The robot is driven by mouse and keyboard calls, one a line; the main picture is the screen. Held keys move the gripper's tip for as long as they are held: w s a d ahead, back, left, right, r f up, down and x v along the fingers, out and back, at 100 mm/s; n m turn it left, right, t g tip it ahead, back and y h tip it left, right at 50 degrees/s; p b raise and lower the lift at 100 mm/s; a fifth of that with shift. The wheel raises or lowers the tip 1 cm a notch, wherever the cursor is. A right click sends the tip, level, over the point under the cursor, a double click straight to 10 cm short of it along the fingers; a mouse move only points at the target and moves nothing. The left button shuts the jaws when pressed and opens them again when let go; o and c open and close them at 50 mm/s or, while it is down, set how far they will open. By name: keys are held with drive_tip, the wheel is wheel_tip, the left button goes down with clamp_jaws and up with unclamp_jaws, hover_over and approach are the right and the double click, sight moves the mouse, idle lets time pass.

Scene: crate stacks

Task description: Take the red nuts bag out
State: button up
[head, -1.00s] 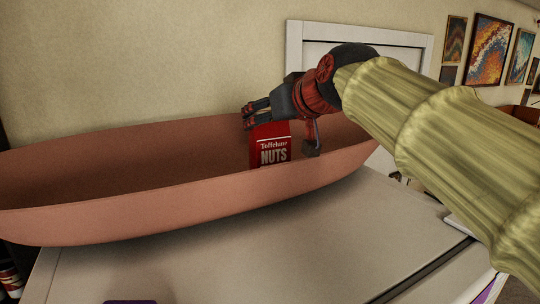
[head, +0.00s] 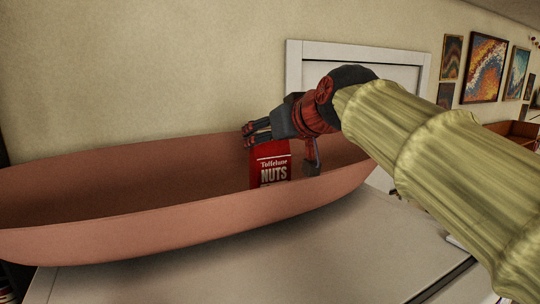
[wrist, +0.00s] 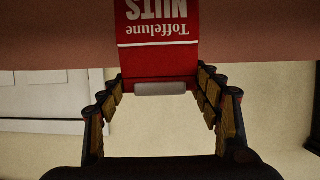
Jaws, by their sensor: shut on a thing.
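The red nuts bag (head: 271,170), with white "Toffelune NUTS" lettering, stands roughly upright inside a long pinkish-brown boat-shaped bowl (head: 150,237). The bowl's near wall hides the bag's lower part. My gripper (head: 258,134) is above the bowl, with its fingers at the bag's top edge. In the wrist view the bag (wrist: 158,50) appears upside down, its top end between the fingertips of my gripper (wrist: 160,82), which is shut on it. The bowl's wall (wrist: 60,30) shows behind the bag there.
The bowl rests on a pale tabletop (head: 300,258), which is bare in front of it. A beige wall (head: 140,70) and a white-framed panel (head: 295,60) stand close behind. Pictures (head: 483,68) hang at the right. The left part of the bowl looks empty.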

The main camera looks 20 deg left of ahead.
wheel_tip(320, 180, up, 10)
drive_tip(key=shift+r+p, duration=0.1)
drive_tip(key=shift+p, duration=0.25)
idle(0.5)
